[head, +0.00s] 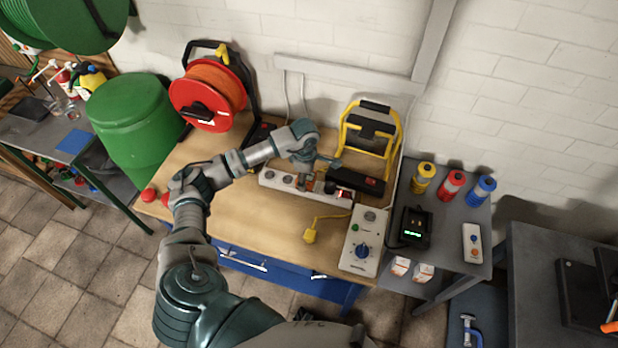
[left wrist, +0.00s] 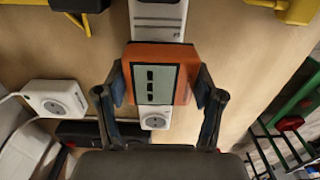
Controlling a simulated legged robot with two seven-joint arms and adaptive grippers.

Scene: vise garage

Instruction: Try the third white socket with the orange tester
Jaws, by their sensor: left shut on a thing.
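The white socket strip (head: 268,178) lies on the wooden workbench, with round sockets visible at its left end. My left gripper (head: 305,184) is over the strip's middle and shut on the orange tester (head: 309,184). In the left wrist view the orange tester (left wrist: 184,84), with a grey face and dark marks, sits between both fingers (left wrist: 157,95). The white strip (left wrist: 158,12) runs behind it, and one socket (left wrist: 155,118) shows just below the tester. The tester hides the strip's middle; I cannot tell whether it touches a socket.
A red cable reel (head: 208,95) stands back left.

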